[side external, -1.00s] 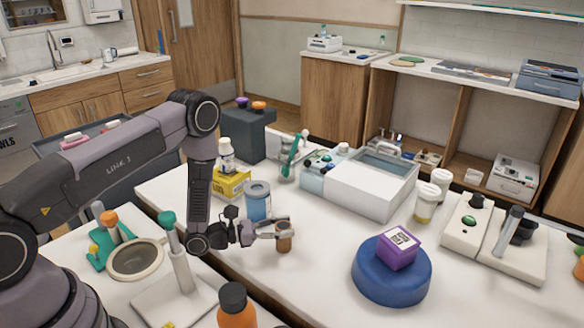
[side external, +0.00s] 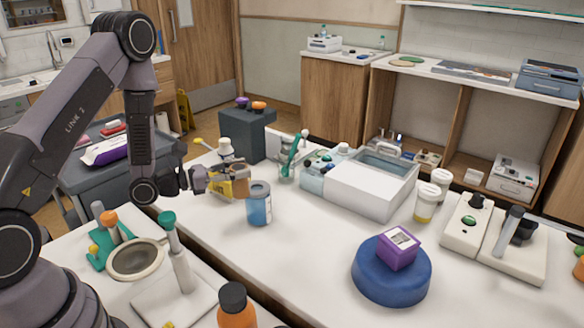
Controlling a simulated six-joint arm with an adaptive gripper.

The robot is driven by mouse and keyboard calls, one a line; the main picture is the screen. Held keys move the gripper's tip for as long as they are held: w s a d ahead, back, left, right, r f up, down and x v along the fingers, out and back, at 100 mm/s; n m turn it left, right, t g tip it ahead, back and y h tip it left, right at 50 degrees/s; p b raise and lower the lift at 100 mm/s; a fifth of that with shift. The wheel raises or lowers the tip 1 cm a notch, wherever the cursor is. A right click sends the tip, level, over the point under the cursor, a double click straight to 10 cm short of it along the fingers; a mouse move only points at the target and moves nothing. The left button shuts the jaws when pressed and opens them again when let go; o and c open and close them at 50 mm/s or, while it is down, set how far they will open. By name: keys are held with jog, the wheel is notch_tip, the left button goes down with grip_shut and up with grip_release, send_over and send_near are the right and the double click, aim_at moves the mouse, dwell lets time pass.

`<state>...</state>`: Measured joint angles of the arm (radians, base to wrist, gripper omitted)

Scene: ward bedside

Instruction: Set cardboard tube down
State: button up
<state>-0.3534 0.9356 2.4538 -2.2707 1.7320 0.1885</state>
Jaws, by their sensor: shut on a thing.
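The cardboard tube (side external: 242,187) is a short brown cylinder, held roughly upright at the left side of the white table. My gripper (side external: 232,184) comes in from the left and is shut on it. The tube is in front of the yellow box (side external: 226,192), which it and the fingers mostly hide. I cannot tell whether the tube's lower end touches the table.
A blue-grey cup (side external: 259,205) stands close to the right of the tube. A white-capped bottle (side external: 226,148) is just behind. A dark grey block (side external: 249,135) stands further back. The table's front middle (side external: 310,240) is clear.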

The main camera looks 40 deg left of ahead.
jog(key=w+a+f+n+t+y, duration=0.1)
jog(key=a+f+n+y, duration=0.15)
jog(key=a, duration=0.95)
jog(key=w+a+f+n+y, duration=0.1)
jog(key=w+a+f+y, duration=0.15)
jog(key=a, duration=0.95)
jog(key=a+f+n+t+y, duration=0.15)
jog(key=a+y, duration=0.25)
jog(key=a, duration=0.7)
jog(key=shift+n, duration=0.4)
jog(key=shift+w+f, duration=0.15)
jog(key=shift+f, duration=3.15)
jog(key=shift+f, duration=0.55)
jog(key=o, duration=1)
